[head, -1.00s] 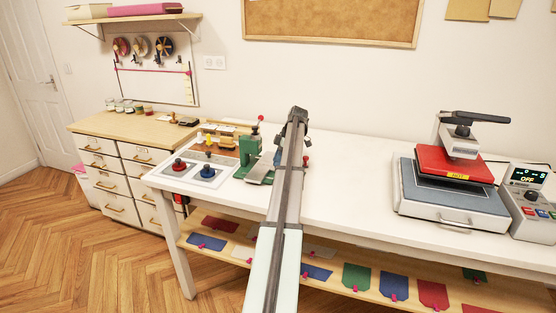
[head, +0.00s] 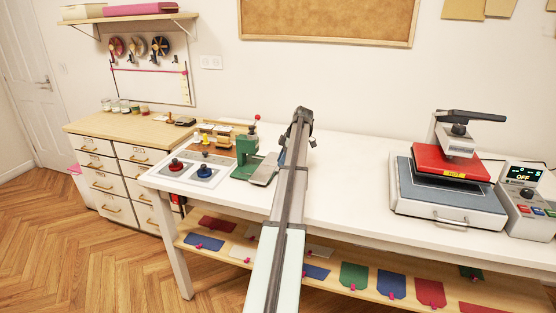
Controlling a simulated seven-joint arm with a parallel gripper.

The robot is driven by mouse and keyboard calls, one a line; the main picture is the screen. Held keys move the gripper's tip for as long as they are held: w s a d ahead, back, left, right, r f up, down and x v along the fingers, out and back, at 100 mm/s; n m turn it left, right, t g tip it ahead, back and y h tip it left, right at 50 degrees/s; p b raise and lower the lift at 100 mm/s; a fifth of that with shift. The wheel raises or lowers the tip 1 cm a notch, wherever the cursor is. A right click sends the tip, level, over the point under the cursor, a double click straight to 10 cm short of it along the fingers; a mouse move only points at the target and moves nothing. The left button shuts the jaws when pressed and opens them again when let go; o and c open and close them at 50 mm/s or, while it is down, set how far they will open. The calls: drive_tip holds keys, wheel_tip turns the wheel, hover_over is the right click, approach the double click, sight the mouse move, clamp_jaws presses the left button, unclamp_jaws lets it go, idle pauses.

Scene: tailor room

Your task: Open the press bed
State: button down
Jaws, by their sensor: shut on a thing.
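The heat press (head: 455,165) stands on the right of the white table. Its red upper plate (head: 452,163) sits above a grey-blue bed (head: 415,188) with a small gap between them. A front handle (head: 455,222) is on the base and a dark lever (head: 475,116) is on top. My arm reaches up the middle of the head view, well left of the press and apart from it. My gripper's fingers are hidden behind the arm, so I cannot see what is between them.
A control box (head: 530,200) reading OFF stands right of the press. A green hand press (head: 248,158) and a panel with red and blue knobs (head: 190,168) are at the table's left. The white tabletop (head: 355,180) between arm and press is clear. Coloured pieces lie on the lower shelf.

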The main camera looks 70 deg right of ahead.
drive_tip(key=c, duration=0.9)
unclamp_jaws()
drive_tip(key=v, duration=1.4)
drive_tip(key=shift+f, duration=0.1)
